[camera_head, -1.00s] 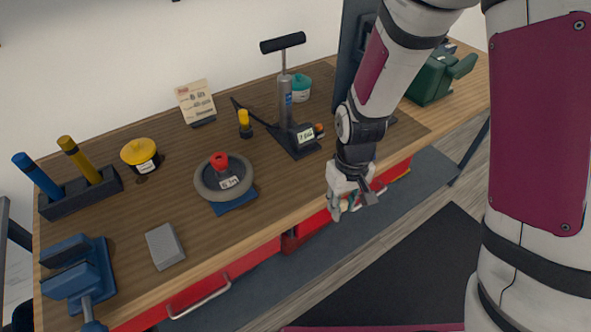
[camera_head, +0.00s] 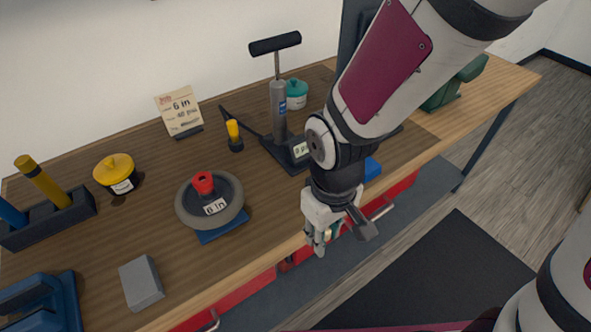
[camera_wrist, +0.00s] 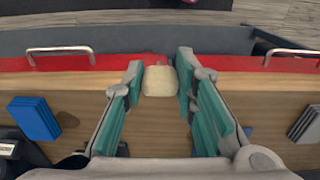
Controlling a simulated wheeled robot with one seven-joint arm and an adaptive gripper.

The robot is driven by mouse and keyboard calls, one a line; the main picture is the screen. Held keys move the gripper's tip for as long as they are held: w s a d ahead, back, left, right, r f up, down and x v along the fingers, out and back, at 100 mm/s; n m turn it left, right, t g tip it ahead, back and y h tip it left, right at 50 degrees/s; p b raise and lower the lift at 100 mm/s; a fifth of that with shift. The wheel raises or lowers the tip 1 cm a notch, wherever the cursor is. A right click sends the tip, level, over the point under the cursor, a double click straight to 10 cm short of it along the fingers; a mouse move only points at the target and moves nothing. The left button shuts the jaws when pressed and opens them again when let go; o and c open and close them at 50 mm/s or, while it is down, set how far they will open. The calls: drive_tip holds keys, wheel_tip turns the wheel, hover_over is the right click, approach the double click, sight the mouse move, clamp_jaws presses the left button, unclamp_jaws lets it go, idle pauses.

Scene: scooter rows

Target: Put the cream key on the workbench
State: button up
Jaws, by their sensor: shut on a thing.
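The cream key (camera_wrist: 160,81) is a small pale block between my gripper's teal finger pads in the wrist view. My gripper (camera_wrist: 158,85) is shut on it. In the head view my gripper (camera_head: 318,243) hangs at the front edge of the workbench (camera_head: 262,240), with its fingertips low against the red drawer fronts. The key cannot be made out there; the gripper hides it. In the wrist view the workbench's wooden top (camera_wrist: 80,95) lies behind and below the fingers.
A wheel on a blue block (camera_head: 222,236), a grey block (camera_head: 141,282) and a floor pump (camera_head: 279,108) stand on the bench. A yellow-lidded jar (camera_head: 115,172) and blue vise (camera_head: 45,302) are further left. Bare wood lies between the wheel and the front edge.

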drive_tip(key=shift+w+f+b, duration=0.2)
drive_tip(key=shift+f+b, duration=0.1)
drive_tip(key=shift+b, duration=0.2)
drive_tip(key=shift+w+a+b, duration=0.1)
drive_tip(key=shift+w+b, duration=0.1)
drive_tip(key=shift+b, duration=0.2)
drive_tip(key=w+a, duration=0.1)
drive_tip(key=w, duration=0.2)
drive_tip(key=w+a+b, duration=0.1)
drive_tip(key=w+a, duration=0.1)
drive_tip(key=w, duration=0.2)
drive_tip(key=w+a+f+b, duration=0.1)
drive_tip(key=w, duration=0.3)
drive_tip(key=shift+w+a, duration=0.25)
drive_tip(key=shift+a, duration=0.1)
drive_tip(key=shift+f, duration=1.7)
drive_tip(key=o, duration=0.4)
drive_tip(key=shift+f, duration=0.15)
drive_tip(key=o, duration=0.5)
drive_tip(key=shift+c, duration=0.2)
